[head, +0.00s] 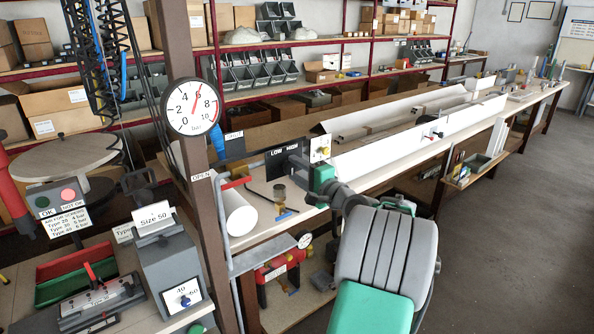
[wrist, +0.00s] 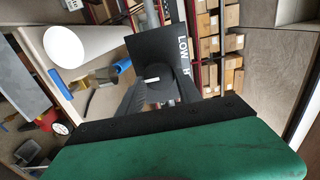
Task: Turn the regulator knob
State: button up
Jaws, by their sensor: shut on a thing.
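The regulator knob (wrist: 160,78) is a dark round knob with a white mark, in front of a black plate (wrist: 150,45) lettered LOW and HIGH. In the wrist view my gripper (wrist: 161,88) has one dark finger on each side of the knob and is shut on it. The white mark points roughly sideways in that view. In the head view the LOW/HIGH plate (head: 284,160) stands over the bench, and my gripper (head: 302,162) reaches it from the right; the knob itself is hidden there. A round gauge (head: 192,107) marked bar has its red needle near 6.
A brown post (head: 187,190) carries the gauge left of the plate. A white roll (head: 239,213) lies on the bench nearby. A small panel (head: 320,149) with a yellow button stands just behind my gripper. The floor (head: 480,240) at right is clear.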

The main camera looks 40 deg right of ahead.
jog(key=o, duration=1.3)
jog(key=shift+o, duration=0.2)
jog(key=s+b, duration=0.2)
jog(key=s, duration=0.6)
jog(key=shift+a, duration=0.2)
jog(key=shift+w, duration=0.1)
